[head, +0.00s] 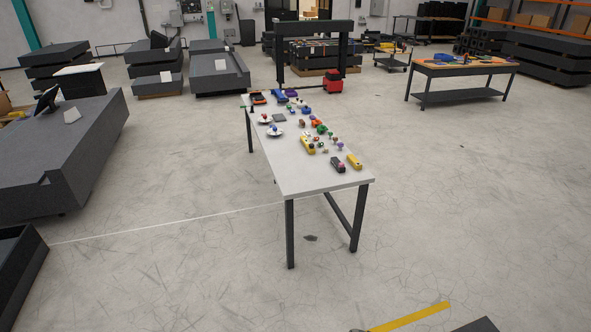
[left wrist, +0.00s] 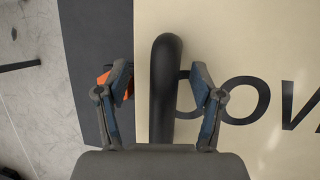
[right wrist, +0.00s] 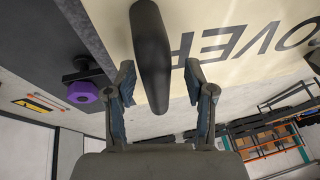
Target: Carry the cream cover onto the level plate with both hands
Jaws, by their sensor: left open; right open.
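The cream cover (left wrist: 260,50) fills the right of the left wrist view, with dark letters partly visible. It also shows in the right wrist view (right wrist: 240,12), with letters reading "OVER". A black bar handle (left wrist: 165,75) on it lies between the spread fingers of my left gripper (left wrist: 161,78). A second black handle (right wrist: 152,48) appears between the spread fingers of my right gripper (right wrist: 160,78). Both grippers are open; I cannot tell whether any finger touches a handle. Neither gripper shows in the head view. I cannot single out the level plate.
A purple knob (right wrist: 82,92) is left of the right gripper. An orange item (left wrist: 104,77) is partly hidden behind the left fingers. A white table (head: 310,186) with small items stands ahead. Granite beds (head: 70,145) are at left; open floor (head: 460,190) lies right.

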